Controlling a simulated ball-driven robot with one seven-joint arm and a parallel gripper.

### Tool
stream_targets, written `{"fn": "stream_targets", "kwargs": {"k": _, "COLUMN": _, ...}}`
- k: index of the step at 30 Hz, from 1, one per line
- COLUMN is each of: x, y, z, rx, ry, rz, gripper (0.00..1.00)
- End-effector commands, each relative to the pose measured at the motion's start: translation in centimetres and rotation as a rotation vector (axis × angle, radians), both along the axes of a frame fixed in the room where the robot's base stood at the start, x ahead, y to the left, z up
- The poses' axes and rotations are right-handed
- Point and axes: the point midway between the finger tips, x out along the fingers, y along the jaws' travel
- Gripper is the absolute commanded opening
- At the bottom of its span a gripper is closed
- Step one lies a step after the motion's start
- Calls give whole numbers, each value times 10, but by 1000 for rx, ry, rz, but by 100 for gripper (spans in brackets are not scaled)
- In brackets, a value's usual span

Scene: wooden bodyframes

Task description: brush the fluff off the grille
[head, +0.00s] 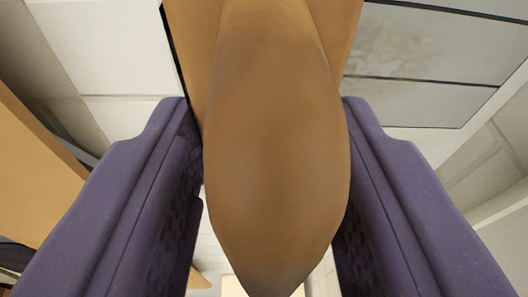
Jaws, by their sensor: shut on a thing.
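My gripper (272,125) has two purple fingers, one on each side of a smooth brown, tapered handle-like thing, and is shut on it. This is probably the brush (275,150), though no bristles show. Its rounded body fills the middle of the head view and narrows to a point at the bottom. A wider brown part lies behind it at the top. I cannot make out the grille or any fluff for certain; the brush and fingers hide much of the view.
A pale grey panel (425,62) with dark edges and a smudged patch is at the upper right. A light-brown wooden piece (35,185) runs along the left edge. Pale tiled surfaces (105,45) lie behind, and a pale framed surface (495,155) is at the right.

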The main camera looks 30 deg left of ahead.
Motion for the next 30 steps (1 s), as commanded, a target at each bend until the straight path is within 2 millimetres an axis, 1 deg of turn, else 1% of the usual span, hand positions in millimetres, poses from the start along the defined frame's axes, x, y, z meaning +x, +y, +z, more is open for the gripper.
{"fn": "stream_targets", "kwargs": {"k": 17, "x": 8, "y": 5, "z": 0, "rx": 1, "ry": -1, "rz": 0, "gripper": 18}}
{"fn": "stream_targets", "kwargs": {"k": 20, "x": 10, "y": 1, "z": 0, "rx": 0, "ry": -1, "rz": -1, "gripper": 18}}
{"fn": "stream_targets", "kwargs": {"k": 27, "x": 23, "y": -20, "z": -1, "rx": 0, "ry": 0, "rz": -2, "gripper": 18}}
{"fn": "stream_targets", "kwargs": {"k": 30, "x": 26, "y": -25, "z": 0, "rx": 1, "ry": -1, "rz": -1, "gripper": 18}}
